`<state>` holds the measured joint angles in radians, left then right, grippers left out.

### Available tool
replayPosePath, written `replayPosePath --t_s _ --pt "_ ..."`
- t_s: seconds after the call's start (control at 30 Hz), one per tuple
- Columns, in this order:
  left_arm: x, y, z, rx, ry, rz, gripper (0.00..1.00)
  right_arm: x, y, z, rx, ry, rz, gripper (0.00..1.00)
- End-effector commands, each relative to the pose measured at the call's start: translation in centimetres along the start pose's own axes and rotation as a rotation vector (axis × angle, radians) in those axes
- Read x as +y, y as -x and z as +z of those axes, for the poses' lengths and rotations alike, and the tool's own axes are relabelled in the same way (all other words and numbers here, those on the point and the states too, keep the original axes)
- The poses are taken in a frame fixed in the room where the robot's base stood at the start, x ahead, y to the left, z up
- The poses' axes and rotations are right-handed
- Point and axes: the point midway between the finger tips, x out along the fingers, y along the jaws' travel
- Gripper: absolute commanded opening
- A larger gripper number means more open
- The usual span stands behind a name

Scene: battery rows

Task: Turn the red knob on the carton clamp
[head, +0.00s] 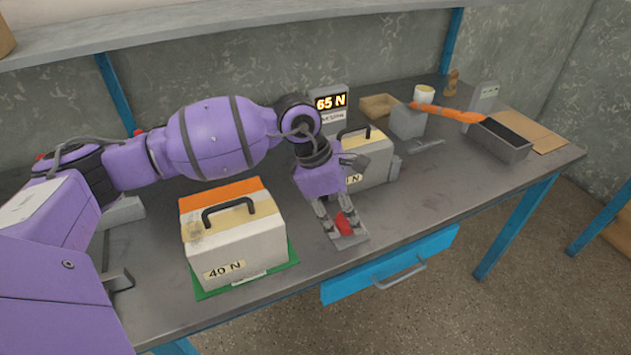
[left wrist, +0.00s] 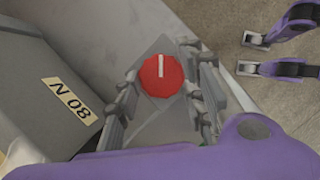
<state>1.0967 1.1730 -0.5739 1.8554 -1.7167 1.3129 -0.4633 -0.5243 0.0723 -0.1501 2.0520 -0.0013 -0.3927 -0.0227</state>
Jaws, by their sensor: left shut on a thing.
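The red knob (head: 343,223) sits on a grey plate near the front edge of the bench. My left gripper (head: 340,217) is over it, pointing down, with its fingers shut on the knob's sides. In the left wrist view the red knob (left wrist: 161,76) lies between the two grey fingers, and its white mark points to the top of the picture. The carton clamp's display (head: 331,102) reads 65 N. A grey carton (head: 375,163) stands beside the knob, partly hidden by my arm; its label (left wrist: 72,101) reads 80 N. My right gripper (left wrist: 251,54) shows open and empty.
A cream carton (head: 238,243) marked 40 N stands on a green mat (head: 287,262) left of the knob. A grey bin (head: 501,146), an orange tool (head: 450,113) and a cup (head: 424,94) are at the right. A blue drawer (head: 388,265) hangs under the front edge.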

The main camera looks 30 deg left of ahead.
Motion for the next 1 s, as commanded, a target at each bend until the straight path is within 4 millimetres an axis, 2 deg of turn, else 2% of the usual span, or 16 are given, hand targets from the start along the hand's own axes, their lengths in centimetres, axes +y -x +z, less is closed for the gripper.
replayPosePath --t_s 0.03,0.5,1.0 --pt "0.5 0.0 0.0 0.001 -0.036 -0.004 0.11 -0.1 -0.3 0.5 -0.005 0.0 -0.001 0.4" --pt "0.7 0.1 0.2 0.003 -0.296 -0.109 0.11 -0.5 -1.3 1.9 -0.025 -0.001 -0.007 0.4" --pt "0.7 0.2 0.4 0.001 -0.344 -0.126 0.11 -0.6 -1.4 2.1 -0.025 -0.002 -0.009 0.4"
